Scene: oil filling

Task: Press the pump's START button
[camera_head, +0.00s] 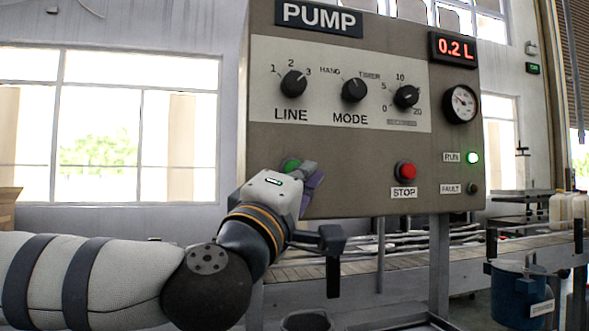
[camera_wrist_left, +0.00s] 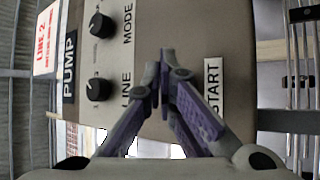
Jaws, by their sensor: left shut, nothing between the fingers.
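The pump panel (camera_head: 262,160) faces me. The green START button (camera_head: 290,164) is at its lower left, partly covered by my left gripper (camera_head: 309,172). My left gripper is shut and empty, with its fingertips at the button. I cannot tell whether they touch it. In the left wrist view, the closed purple fingers (camera_wrist_left: 166,68) point at the panel beside the START label (camera_wrist_left: 213,88), and the button is hidden behind them. The RUN lamp (camera_head: 473,158) glows green and the display (camera_head: 454,49) reads 0.2 L. My right gripper is in neither view.
A red STOP button (camera_head: 405,171) sits right of START. The LINE knob (camera_head: 293,83), MODE knob (camera_head: 354,89) and a third knob (camera_head: 405,97) are above, with a round gauge (camera_head: 461,104) at right. A conveyor (camera_head: 400,259) runs behind; a blue bucket (camera_head: 519,295) stands lower right.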

